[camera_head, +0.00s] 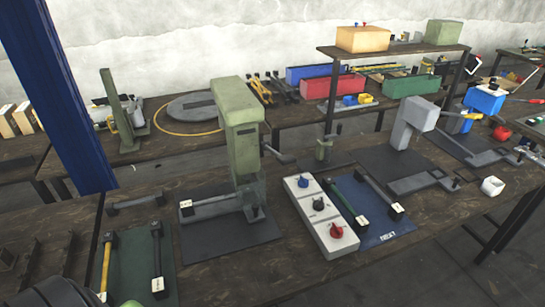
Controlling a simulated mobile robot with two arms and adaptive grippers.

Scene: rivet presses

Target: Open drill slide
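A green upright press (247,135) stands on a dark mat at the middle of the near bench, with a dark side lever (278,153). A grey bar (215,204) with a white label at its left end lies across its foot. A smaller grey machine (415,125) stands to the right on another dark mat, with a flat grey bar (415,182) low in front of it. I cannot tell which part is the drill slide, or whether it is open. Neither gripper can be made out.
A white control box (318,217) with blue, black and red knobs sits right of the green press, beside a blue mat (388,230) holding bars. A green mat (130,265) with yellow and dark handles lies front left. A blue post (60,90) crosses the left side.

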